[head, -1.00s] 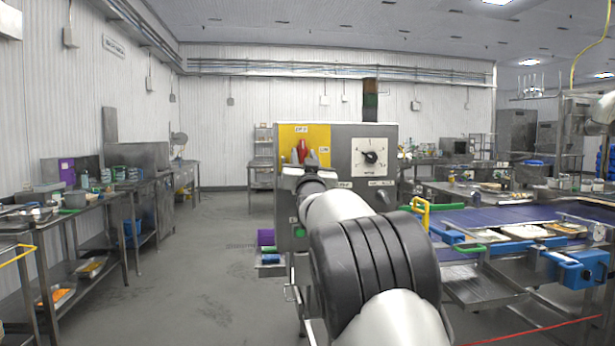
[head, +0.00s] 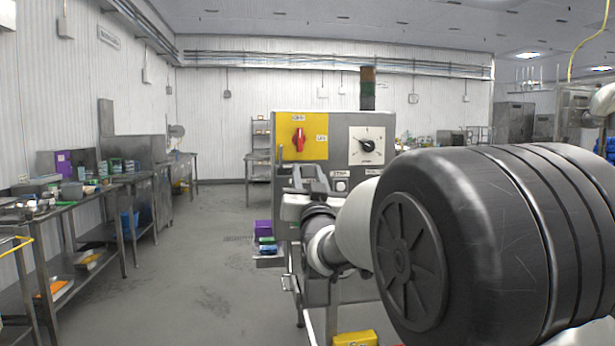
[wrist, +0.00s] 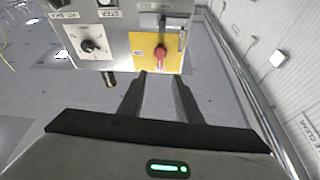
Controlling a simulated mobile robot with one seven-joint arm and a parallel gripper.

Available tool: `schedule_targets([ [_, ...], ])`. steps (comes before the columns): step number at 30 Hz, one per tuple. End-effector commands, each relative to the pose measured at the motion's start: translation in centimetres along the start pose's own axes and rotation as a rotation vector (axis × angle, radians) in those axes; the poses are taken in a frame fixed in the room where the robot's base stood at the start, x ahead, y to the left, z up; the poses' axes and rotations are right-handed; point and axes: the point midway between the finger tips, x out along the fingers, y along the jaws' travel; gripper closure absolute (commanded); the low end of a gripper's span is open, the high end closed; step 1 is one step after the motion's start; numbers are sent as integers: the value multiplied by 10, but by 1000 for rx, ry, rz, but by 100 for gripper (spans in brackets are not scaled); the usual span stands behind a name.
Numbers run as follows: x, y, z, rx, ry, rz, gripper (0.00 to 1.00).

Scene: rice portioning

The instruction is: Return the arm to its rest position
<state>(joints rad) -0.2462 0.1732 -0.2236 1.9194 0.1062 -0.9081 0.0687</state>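My gripper (head: 310,178) is in front of the grey control cabinet (head: 345,124), below its yellow panel (head: 316,140) with the red switch (head: 300,140). In the wrist view my gripper (wrist: 160,78) has its two dark fingers apart, with nothing between them. The yellow panel (wrist: 155,42) and red switch (wrist: 163,56) appear upside down beyond the fingertips. My arm runs from the right of the head view toward the cabinet, and its large black joint hides much of the right side.
A black dial (head: 367,146) is on the cabinet's right face. Purple and blue bins (head: 264,229) stand low beside the cabinet. Steel tables (head: 75,202) with trays line the left wall. The floor (head: 190,270) between is open. A yellow object (head: 355,339) shows at the bottom.

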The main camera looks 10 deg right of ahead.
Motion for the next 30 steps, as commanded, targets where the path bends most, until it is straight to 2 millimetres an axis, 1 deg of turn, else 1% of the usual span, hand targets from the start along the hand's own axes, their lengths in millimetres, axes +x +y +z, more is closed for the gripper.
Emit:
schedule_targets([
  [8,-3,2,0,2,-22,3,69],
  [11,-17,8,4,7,-118,11,69],
  [13,-40,12,11,12,-240,17,69],
  [14,-54,14,15,14,-303,19,69],
  [17,-116,19,33,10,-539,19,69],
  [18,-146,19,42,4,-637,17,69],
  [20,-192,21,52,-7,-773,15,69],
  [21,-222,21,59,-17,-857,13,69],
  [23,-264,23,67,-34,-970,13,69],
  [24,-292,24,71,-45,-1040,13,69],
  [26,-330,27,76,-60,-1134,16,69],
  [27,-354,28,79,-70,-1192,19,69],
  [29,-387,31,82,-85,-1271,24,69],
  [30,-409,33,84,-94,-1322,29,69],
])
